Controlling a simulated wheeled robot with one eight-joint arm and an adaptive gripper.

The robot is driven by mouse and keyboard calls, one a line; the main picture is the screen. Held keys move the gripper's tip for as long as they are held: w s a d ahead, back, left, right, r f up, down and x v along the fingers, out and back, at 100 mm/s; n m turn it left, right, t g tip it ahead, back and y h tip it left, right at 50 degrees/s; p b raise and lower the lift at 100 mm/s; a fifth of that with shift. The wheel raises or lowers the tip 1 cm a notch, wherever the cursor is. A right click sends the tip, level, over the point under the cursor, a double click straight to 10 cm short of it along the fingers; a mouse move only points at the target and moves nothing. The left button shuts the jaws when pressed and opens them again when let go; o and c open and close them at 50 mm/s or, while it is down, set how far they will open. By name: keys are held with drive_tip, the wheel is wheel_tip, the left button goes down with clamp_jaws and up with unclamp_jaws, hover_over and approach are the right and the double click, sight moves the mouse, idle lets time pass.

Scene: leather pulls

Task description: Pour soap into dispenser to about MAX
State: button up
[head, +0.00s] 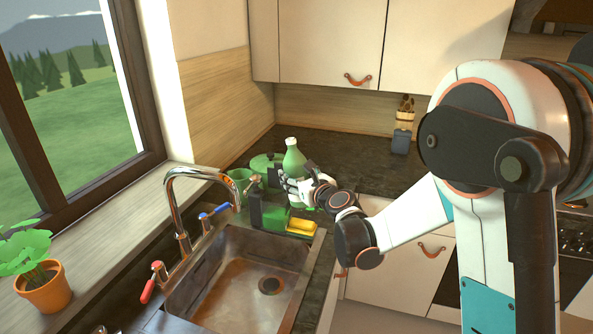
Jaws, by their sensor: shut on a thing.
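A green bottle (293,158) with a pale cap stands upright on the dark counter or just above it, behind the sink; I cannot tell which. My gripper (292,183) reaches it from the right and is shut on its body, hiding part of its lower half. A dark pump bottle (256,204), which looks like the dispenser, stands at the sink's back edge, left of and nearer than the green bottle. Its MAX mark and fill level cannot be made out.
A yellow sponge (302,226) and a green item (275,218) sit at the sink's back rim. A green mug (238,177) stands behind the chrome faucet (178,205). The sink (240,290) is empty. A utensil holder (401,141) stands farther back; the counter before it is clear.

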drive_tip(key=g+h+p, duration=0.1)
drive_tip(key=p, duration=0.1)
drive_tip(key=n+g+h+p, duration=0.1)
drive_tip(key=p, duration=0.1)
drive_tip(key=d+n+g+p, duration=0.1)
drive_tip(key=p, duration=0.1)
drive_tip(key=shift+s+f+h, duration=0.35)
drive_tip(key=shift+h, duration=0.05)
drive_tip(key=g+h+p, duration=0.1)
drive_tip(key=s+d+f+n+g+h+p, duration=0.1)
drive_tip(key=p, duration=0.1)
drive_tip(key=d+g+h+p, duration=0.1)
drive_tip(key=shift+s+d+f+n+p, duration=0.15)
drive_tip(key=shift+d+f+n+p, duration=0.1)
drive_tip(key=shift+n+p, duration=0.15)
wheel_tip(320, 180, down, 2)
drive_tip(key=shift+s+d+n+g+h+b, duration=0.15)
drive_tip(key=shift+n+g+h+b, duration=0.35)
drive_tip(key=shift+h, duration=0.5)
drive_tip(key=shift+s+d+f+g, duration=0.1)
drive_tip(key=shift+d+g, duration=0.05)
drive_tip(key=shift+g, duration=0.15)
drive_tip(key=shift+f+h+b, duration=0.3)
drive_tip(key=shift+h+b, duration=0.2)
drive_tip(key=shift+h, duration=0.1)
drive_tip(key=shift+d+r, duration=0.1)
drive_tip(key=shift+f+n+g+h+b, duration=0.3)
drive_tip(key=shift+f+g+h+b, duration=0.15)
drive_tip(key=shift+b, duration=0.85)
drive_tip(key=shift+r, duration=0.1)
